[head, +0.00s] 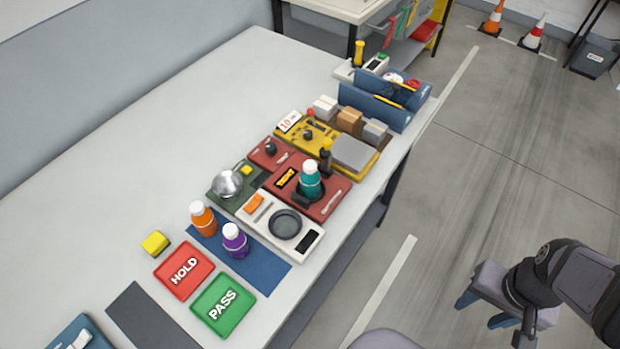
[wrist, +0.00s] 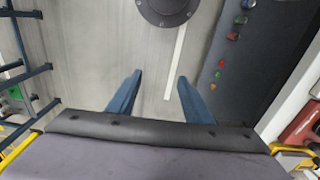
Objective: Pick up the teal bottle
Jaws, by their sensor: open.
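The teal bottle (head: 309,181) has a white cap and stands upright on a red board (head: 328,204) among several other boards on the long table. A dark ring-like base shows around its foot. My gripper (head: 481,310) is at the lower right of the head view, over the floor and well away from the table and the bottle. In the wrist view my gripper (wrist: 155,95) shows two blue fingers apart with nothing between them. The bottle cannot be made out in the wrist view.
An orange bottle (head: 203,217) and a purple bottle (head: 235,240) stand on a blue mat (head: 268,272). A white scale (head: 310,243) lies in front of the teal bottle, a metal bowl (head: 227,182) to its left. The table's left side (head: 130,130) is clear.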

